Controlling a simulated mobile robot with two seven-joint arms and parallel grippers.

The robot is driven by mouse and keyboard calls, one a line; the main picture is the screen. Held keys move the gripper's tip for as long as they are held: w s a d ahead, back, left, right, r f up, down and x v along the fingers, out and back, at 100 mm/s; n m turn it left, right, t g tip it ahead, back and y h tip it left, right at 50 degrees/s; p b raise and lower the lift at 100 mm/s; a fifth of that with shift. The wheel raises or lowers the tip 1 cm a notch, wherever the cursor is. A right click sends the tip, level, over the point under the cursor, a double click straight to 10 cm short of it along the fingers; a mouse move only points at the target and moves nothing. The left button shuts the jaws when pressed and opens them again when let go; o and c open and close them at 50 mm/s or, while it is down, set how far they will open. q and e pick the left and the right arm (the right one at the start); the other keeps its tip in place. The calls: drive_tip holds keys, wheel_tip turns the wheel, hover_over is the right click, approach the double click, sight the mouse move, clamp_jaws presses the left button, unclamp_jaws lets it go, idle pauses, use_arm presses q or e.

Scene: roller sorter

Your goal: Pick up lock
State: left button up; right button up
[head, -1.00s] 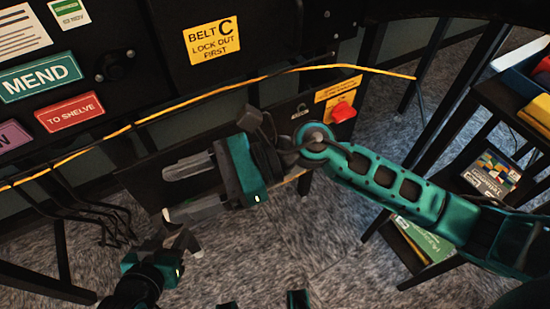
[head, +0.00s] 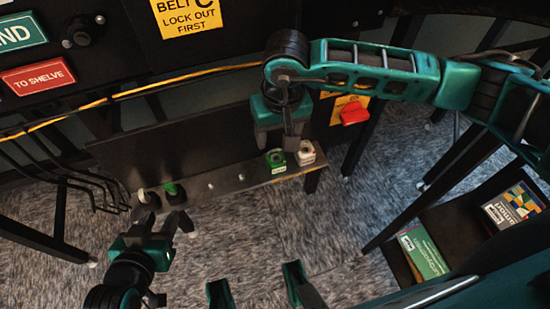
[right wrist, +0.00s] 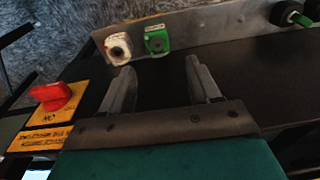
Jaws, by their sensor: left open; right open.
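A green lock-like block (head: 276,158) and a white lock-like block (head: 306,152), each with a dark round face, sit side by side at the right end of a narrow metal shelf (head: 225,181). The green block (right wrist: 156,40) and the white block (right wrist: 117,47) also show in the right wrist view, beyond the fingertips. My right gripper (head: 278,143) is open and empty, pointing down close to them; the exact gap is unclear. My left gripper (head: 167,222) is open and empty, below the shelf's left end in the picture.
A red rotary switch (head: 355,114) on a yellow plate is right of my right gripper. Two dark-based items, one with a green top (head: 172,190), stand at the shelf's left end. A yellow cord (head: 180,84) crosses the panel. A side rack (head: 465,215) holds boxes.

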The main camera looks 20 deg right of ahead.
sight(276, 161)
drive_tip(key=f, duration=0.4)
drive_tip(key=w+f+b, duration=0.1)
drive_tip(key=f, duration=0.3)
drive_tip(key=w+f+b, duration=0.1)
drive_tip(key=f, duration=0.3)
drive_tip(key=shift+d+f, duration=0.15)
drive_tip(key=shift+f, duration=0.2)
drive_tip(key=shift+c, duration=0.3)
drive_tip(key=c, duration=0.8)
